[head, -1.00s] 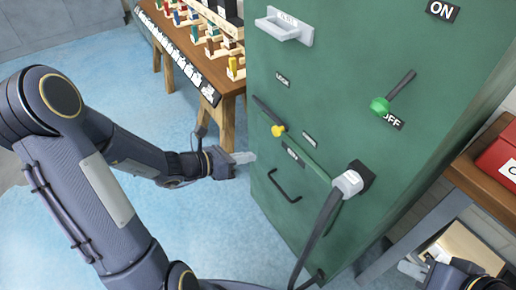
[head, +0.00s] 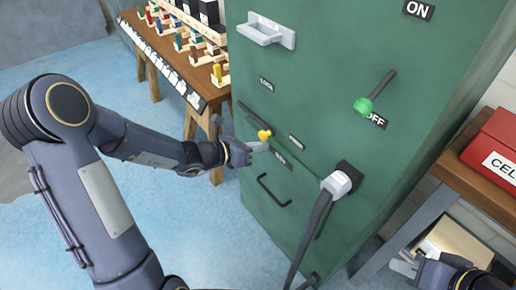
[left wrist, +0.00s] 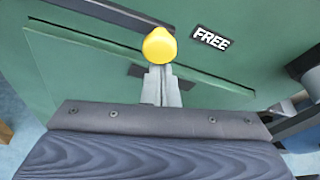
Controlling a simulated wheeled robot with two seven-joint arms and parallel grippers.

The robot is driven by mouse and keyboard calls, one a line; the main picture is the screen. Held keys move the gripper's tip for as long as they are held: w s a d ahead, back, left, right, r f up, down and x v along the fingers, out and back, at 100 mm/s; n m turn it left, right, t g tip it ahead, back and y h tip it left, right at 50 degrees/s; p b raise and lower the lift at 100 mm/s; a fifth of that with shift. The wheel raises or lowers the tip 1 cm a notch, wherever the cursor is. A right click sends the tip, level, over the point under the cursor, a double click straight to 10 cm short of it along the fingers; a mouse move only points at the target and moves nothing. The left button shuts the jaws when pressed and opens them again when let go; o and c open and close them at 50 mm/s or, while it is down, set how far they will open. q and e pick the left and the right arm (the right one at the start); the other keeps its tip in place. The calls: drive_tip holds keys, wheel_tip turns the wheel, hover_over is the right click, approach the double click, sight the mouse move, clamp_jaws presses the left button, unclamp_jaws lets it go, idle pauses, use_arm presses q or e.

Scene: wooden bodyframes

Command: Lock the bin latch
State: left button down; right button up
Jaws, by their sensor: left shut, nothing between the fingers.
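The bin latch is a dark lever with a yellow knob (head: 264,135) on the green cabinet. It slants down and right from its pivot, and the knob end is near the FREE label (head: 296,142). The LOCK label (head: 266,84) is higher up. My left gripper (head: 262,147) is shut and empty, its tips just below the knob. In the left wrist view the yellow knob (left wrist: 159,45) is at the tips of the fingers (left wrist: 161,75); I cannot tell whether they touch. My right gripper (head: 403,266) is at the lower right, its opening unclear.
Below the latch is the bin front with a black handle (head: 273,190). A thick cable with a white plug (head: 337,184) is to the right. A green-knobbed lever (head: 363,106) and a white handle (head: 265,31) are above. A wooden table (head: 190,110) with coloured parts stands behind left.

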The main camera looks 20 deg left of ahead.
use_arm(q)
drive_tip(key=shift+r+n+p, duration=0.25)
drive_tip(key=shift+n+p, duration=0.05)
drive_tip(key=shift+p, duration=0.45)
drive_tip(key=w+a+r+n+h+p, duration=0.3)
drive_tip(key=r+n+p, duration=0.5)
drive_tip(key=n+p, duration=0.5)
drive_tip(key=a+h+p, duration=0.1)
drive_tip(key=h+p, duration=0.1)
drive_tip(key=p, duration=0.2)
drive_tip(key=shift+r+n+h+p, duration=0.25)
drive_tip(key=shift+n+h+p, duration=0.05)
drive_tip(key=shift+h+p, duration=0.1)
drive_tip(key=shift+w+a, duration=0.1)
drive_tip(key=shift+w, duration=0.05)
idle(0.3)
